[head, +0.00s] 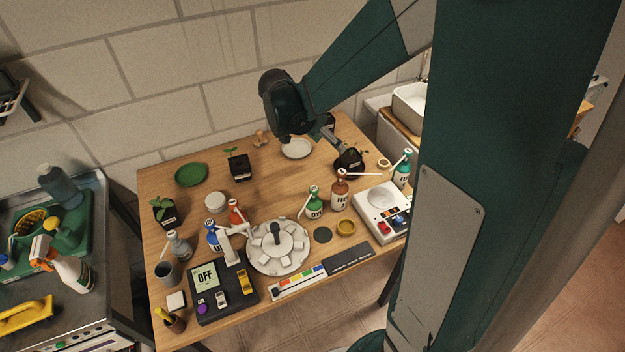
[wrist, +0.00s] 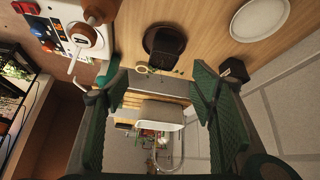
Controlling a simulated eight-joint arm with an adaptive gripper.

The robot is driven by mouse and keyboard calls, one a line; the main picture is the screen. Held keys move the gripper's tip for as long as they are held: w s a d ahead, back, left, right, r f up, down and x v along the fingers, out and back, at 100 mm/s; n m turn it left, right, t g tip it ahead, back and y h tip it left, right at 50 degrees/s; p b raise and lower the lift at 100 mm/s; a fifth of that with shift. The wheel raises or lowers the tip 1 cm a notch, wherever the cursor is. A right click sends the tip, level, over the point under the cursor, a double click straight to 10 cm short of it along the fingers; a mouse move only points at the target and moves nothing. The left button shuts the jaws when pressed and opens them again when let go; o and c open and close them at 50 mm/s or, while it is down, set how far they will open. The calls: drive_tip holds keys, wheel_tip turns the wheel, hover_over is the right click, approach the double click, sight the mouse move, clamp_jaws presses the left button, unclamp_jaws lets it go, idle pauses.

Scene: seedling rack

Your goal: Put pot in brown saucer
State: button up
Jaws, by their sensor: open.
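A black pot (wrist: 169,47) stands on a dark brown saucer (wrist: 150,38) at the back right of the table. In the head view the same pot (head: 352,163) is partly hidden, and small leaves show beside it. In the wrist view it lies just beyond the fingertips, between the two fingers. My gripper (wrist: 162,82) is open, with nothing between its green finger pads. In the head view my gripper (head: 331,141) is just up and left of the pot, partly covered by my arm. Whether a finger touches the pot cannot be told.
A white saucer (head: 297,149) lies left of my gripper, and a green saucer (head: 191,174) farther left. Other black pots stand at the back (head: 239,168) and left (head: 168,217).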

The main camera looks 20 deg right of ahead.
drive_tip(key=s+a+r+n+t+y, duration=0.3)
drive_tip(key=s+a+r+n, duration=0.2)
drive_tip(key=s, duration=0.6)
drive_tip(key=s+a+r+n+t+y, duration=0.3)
drive_tip(key=s+a+r+n, duration=0.3)
drive_tip(key=s+a+n, duration=0.4)
drive_tip(key=shift+s+a+y, duration=0.4)
drive_tip(key=shift+s+a, duration=0.35)
drive_tip(key=shift+s, duration=0.05)
